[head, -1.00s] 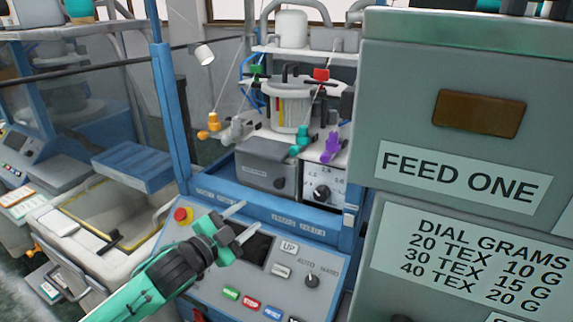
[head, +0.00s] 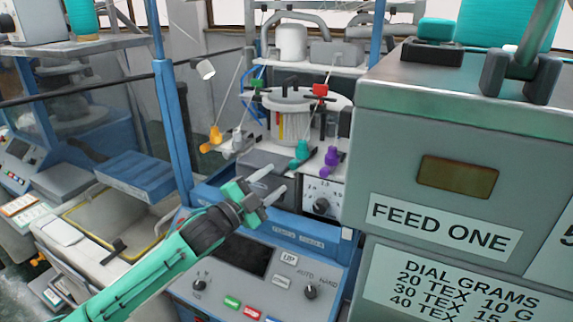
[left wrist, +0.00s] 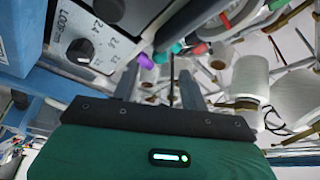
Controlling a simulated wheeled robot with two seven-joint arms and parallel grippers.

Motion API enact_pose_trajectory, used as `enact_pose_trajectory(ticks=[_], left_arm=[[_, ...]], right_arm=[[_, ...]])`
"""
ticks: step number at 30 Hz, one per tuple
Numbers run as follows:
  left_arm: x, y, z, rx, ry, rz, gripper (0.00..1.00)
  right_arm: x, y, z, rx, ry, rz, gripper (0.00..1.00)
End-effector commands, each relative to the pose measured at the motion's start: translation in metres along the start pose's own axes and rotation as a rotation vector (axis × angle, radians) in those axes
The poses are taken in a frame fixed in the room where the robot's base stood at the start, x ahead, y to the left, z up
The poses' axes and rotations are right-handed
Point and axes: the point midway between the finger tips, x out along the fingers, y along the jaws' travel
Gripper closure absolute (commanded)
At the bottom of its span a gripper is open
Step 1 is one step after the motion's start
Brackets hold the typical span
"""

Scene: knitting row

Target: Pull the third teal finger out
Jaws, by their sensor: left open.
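The teal finger (head: 301,153) hangs at the front of the knitting machine, between a grey-white finger (head: 238,140) and a purple finger (head: 331,160). It also shows in the left wrist view (left wrist: 177,47), with the purple finger (left wrist: 147,61) beside it. My left gripper (head: 277,179) is open and empty. It shows below and left of the teal finger, in front of the grey box, and is apart from it. In the left wrist view its jaws (left wrist: 158,80) point toward the row of fingers. My right gripper is not in view.
An orange finger (head: 211,140) is at the row's left end. A dial panel (head: 323,200) sits below the fingers, and a blue frame post (head: 172,120) stands left. A large cabinet marked FEED ONE (head: 440,140) blocks the right side.

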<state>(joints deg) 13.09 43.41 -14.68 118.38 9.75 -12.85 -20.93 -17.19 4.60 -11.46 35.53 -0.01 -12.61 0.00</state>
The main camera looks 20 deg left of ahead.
Motion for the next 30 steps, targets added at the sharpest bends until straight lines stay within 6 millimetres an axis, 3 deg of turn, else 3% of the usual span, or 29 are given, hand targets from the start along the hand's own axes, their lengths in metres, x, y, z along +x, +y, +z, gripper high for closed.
enact_pose_trajectory(ticks=[3, 9, 23, 30], left_arm=[[0.022, -0.004, -0.002, -0.001, 0.0, -0.002, 0.56], [0.046, -0.002, -0.001, -0.001, 0.0, -0.001, 0.56], [0.056, 0.0, 0.0, 0.0, 0.0, 0.0, 0.56], [0.056, 0.0, 0.0, 0.0, 0.0, 0.0, 1.0]], right_arm=[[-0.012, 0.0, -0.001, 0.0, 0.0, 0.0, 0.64], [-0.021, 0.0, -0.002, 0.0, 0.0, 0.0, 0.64], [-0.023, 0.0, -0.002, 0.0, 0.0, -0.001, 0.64], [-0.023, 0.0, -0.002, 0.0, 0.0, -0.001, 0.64]])
